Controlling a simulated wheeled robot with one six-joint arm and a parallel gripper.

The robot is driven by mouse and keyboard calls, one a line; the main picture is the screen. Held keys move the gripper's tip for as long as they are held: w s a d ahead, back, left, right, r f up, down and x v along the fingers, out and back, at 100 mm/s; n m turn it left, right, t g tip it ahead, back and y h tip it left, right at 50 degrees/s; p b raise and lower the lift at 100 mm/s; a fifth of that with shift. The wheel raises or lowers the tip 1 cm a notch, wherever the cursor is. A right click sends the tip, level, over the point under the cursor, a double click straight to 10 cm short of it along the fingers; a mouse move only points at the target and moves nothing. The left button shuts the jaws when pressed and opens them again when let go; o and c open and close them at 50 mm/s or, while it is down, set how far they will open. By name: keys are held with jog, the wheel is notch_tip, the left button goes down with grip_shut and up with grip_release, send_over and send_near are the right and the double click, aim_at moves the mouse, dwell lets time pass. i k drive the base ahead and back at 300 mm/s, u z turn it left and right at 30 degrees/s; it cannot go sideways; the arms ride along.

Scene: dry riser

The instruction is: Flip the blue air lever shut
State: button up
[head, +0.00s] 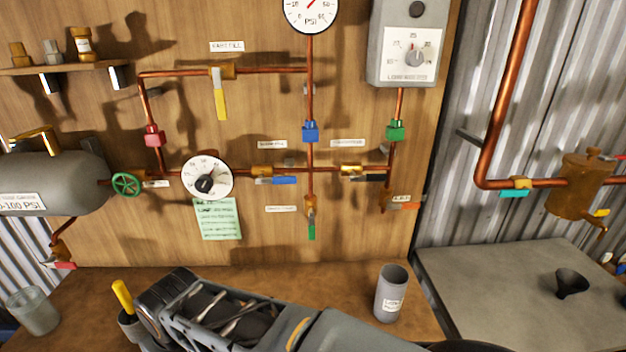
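The blue air lever (283,180) is on a brass valve (262,171) in the horizontal copper pipe, at the middle of the wooden board in the head view. Its blue handle points right and lies about level, along the pipe. A small white label (272,144) is above it; I cannot read it surely. My arm crosses the bottom of the view, well below the lever. I cannot make out my gripper's fingers in this view, and nothing touches the lever.
Near the lever are a black-handled valve (352,170), a green lever (312,229) hanging down, a yellow lever (219,104) and a round white dial (206,176). A grey cup (391,293) stands on the bench.

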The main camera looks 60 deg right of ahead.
aim_at(280, 180)
jog(key=z, duration=0.85)
jog(key=k, duration=0.35)
jog(key=z, duration=0.7)
jog(key=i, duration=0.3)
jog(key=u, duration=0.15)
jog(key=k, duration=1.1)
jog(key=u, duration=0.6)
jog(key=i, duration=1.2)
jog(key=z, duration=0.2)
